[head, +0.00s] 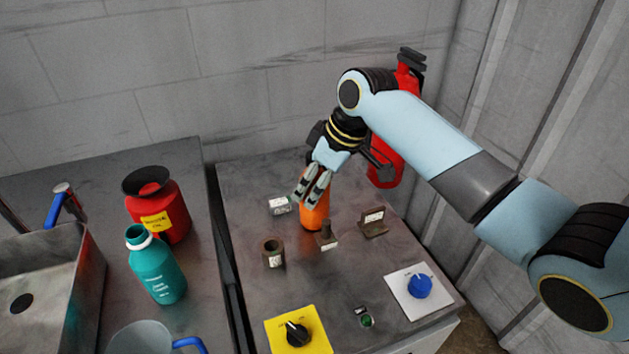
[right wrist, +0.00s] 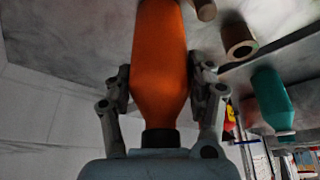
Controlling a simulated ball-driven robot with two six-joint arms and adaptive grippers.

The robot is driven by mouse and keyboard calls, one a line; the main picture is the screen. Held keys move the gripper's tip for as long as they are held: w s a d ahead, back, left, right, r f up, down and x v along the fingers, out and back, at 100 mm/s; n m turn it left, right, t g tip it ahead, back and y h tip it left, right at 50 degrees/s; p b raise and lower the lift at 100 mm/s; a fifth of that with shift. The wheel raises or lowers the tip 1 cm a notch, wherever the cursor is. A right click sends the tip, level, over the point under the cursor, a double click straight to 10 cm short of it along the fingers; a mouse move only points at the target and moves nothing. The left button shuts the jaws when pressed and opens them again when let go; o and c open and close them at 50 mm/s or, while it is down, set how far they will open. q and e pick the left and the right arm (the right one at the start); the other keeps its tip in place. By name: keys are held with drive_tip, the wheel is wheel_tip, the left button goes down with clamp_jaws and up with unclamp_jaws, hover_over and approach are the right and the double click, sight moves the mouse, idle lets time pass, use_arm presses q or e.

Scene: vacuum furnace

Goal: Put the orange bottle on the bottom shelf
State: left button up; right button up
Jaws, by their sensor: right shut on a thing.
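The orange bottle (head: 314,212) stands upright on the grey cabinet top (head: 240,230) in the head view, its upper part hidden by my right gripper (head: 313,188). In the right wrist view the orange bottle (right wrist: 160,70) fills the middle, its dark cap toward the palm. The fingers of my right gripper (right wrist: 164,92) are on both sides of it, shut on it. I cannot tell whether its base touches the surface. No bottom shelf can be made out. My left gripper is not in view.
Small brown parts (head: 273,252) and a bracket (head: 374,222) stand close around the bottle. A yellow plate with a black knob (head: 297,334) and a blue knob (head: 419,286) are nearer. A teal bottle (head: 156,266) and red can (head: 170,212) stand left; a fire extinguisher (head: 387,165) is behind.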

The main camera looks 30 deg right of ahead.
drive_tip(key=o, duration=1.5)
drive_tip(key=shift+f, duration=0.1)
drive_tip(key=shift+o, duration=0.2)
